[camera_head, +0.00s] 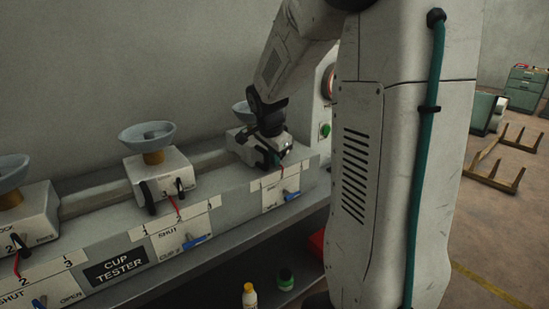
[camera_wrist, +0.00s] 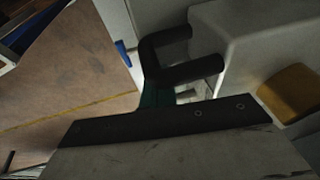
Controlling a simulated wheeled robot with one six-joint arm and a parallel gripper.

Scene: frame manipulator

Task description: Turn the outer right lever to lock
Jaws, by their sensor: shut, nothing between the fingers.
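My gripper (camera_head: 276,156) is shut and empty, at the front of the rightmost cup unit (camera_head: 240,150). Its dark body covers much of the unit's front, so the black levers there are hard to tell apart, and I cannot tell contact. A blue lever (camera_head: 291,196) sits on the panel below the unit, tilted. The middle unit (camera_head: 158,172) has a black lever at its left and a smaller one at its right.
The grey bench (camera_head: 215,205) carries a "CUP TESTER" plate (camera_head: 115,265) and another cup unit (camera_head: 30,215) at the left. A yellow bottle (camera_head: 249,295) and a green jar (camera_head: 285,280) stand below. A green button (camera_head: 325,130) is on the panel behind.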

